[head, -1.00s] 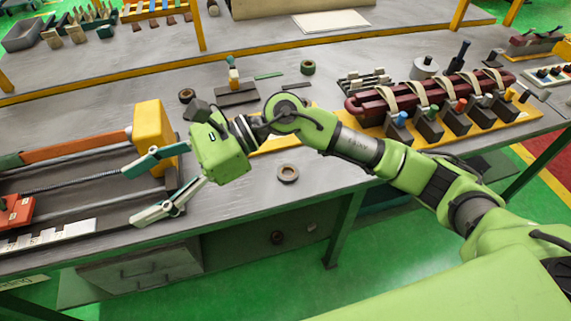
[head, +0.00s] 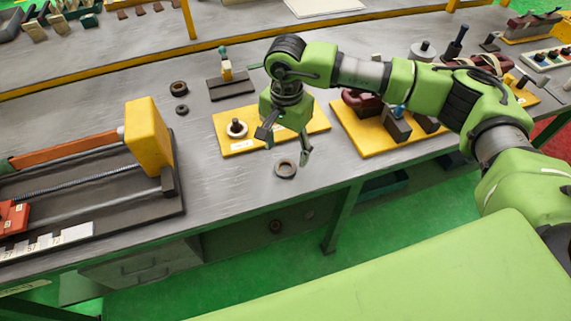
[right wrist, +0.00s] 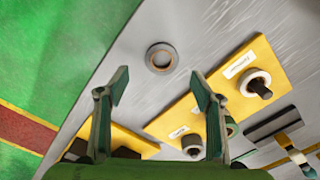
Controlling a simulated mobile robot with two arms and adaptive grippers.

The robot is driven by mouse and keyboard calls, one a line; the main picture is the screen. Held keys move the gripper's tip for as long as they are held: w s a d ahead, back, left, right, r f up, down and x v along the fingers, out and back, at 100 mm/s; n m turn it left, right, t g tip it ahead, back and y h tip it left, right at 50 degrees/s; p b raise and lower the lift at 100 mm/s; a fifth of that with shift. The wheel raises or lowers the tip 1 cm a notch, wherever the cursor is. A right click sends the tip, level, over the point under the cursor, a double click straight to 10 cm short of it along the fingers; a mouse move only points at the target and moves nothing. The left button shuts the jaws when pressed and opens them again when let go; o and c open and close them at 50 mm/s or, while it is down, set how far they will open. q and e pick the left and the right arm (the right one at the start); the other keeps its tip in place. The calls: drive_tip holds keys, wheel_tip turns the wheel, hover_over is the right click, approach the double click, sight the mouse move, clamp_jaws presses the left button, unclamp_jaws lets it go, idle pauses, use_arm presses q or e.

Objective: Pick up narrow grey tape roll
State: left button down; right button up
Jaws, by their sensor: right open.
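A grey tape roll (head: 279,172) lies flat on the workbench near its front edge. It also shows in the right wrist view (right wrist: 149,61), in the upper middle, ahead of the fingers. My right gripper (head: 284,148) is open and points down above the bench, its fingers just behind the roll in the head view. In the right wrist view, its two spread fingers (right wrist: 160,88) have nothing between them. The roll appears apart from the fingers. My left gripper is not in view.
A yellow board (head: 236,146) with a pale roll on it stands just behind the gripper. Two dark rolls (head: 179,87) lie farther left. A winding fixture with a yellow block (head: 149,132) fills the left. The bench between fixture and grey roll is clear.

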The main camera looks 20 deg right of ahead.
sight(285, 171)
drive_tip(key=shift+f, duration=0.65)
drive_tip(key=shift+a+f+p, duration=0.1)
drive_tip(key=shift+f+p, duration=0.2)
drive_tip(key=shift+p, duration=0.15)
wheel_tip(285, 171, down, 4)
drive_tip(key=shift+r+p, duration=0.2)
drive_tip(key=shift+p, duration=0.75)
drive_tip(key=shift+f, duration=0.5)
drive_tip(key=shift+a, duration=0.1)
drive_tip(key=c, duration=1.1)
